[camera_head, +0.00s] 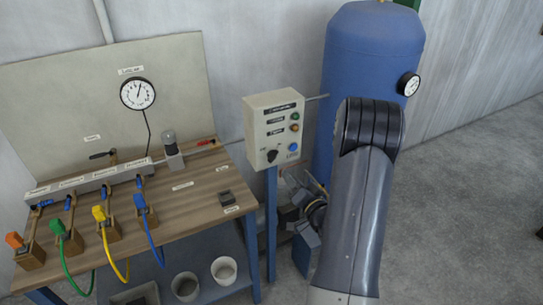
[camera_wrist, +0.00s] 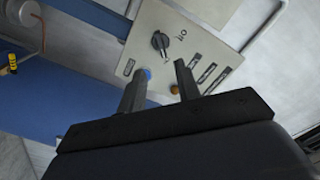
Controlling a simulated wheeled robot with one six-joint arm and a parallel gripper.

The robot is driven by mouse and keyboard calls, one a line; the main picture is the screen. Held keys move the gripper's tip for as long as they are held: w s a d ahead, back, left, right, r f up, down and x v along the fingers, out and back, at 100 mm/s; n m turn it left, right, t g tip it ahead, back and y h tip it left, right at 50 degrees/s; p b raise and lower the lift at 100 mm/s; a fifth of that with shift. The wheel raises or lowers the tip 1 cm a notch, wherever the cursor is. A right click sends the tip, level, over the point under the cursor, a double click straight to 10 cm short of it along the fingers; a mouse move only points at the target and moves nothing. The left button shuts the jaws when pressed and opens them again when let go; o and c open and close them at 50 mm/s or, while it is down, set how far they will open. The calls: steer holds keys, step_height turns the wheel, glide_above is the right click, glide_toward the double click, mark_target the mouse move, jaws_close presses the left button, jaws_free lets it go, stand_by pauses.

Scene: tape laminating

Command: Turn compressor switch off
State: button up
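The compressor switch is a black rotary knob (camera_head: 272,155) at the lower left of a pale control box (camera_head: 258,117) on a blue post. In the wrist view the knob (camera_wrist: 160,42) is upside down on the box's panel (camera_wrist: 203,30), beyond my fingertips. My gripper (camera_wrist: 160,71) is open and empty, its two dark fingers apart, pointing toward the panel. The knob appears between and above the fingertips there, apart from them. A blue button (camera_wrist: 147,73) shows between the fingers, close to the left one.
A blue compressor tank (camera_head: 365,60) with a gauge (camera_head: 408,84) stands right of the box. A wooden workbench (camera_head: 185,200) with a valve manifold, coloured hoses and cups below is at left. Grey floor (camera_head: 455,215) is open at right.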

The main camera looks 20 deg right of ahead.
mark_target(274, 159)
steer(key=w+p, duration=0.3)
steer(key=w, duration=0.7)
steer(key=shift+w+a, duration=0.15)
steer(key=shift+a, duration=0.05)
steer(key=shift+c, duration=0.5)
jaws_close()
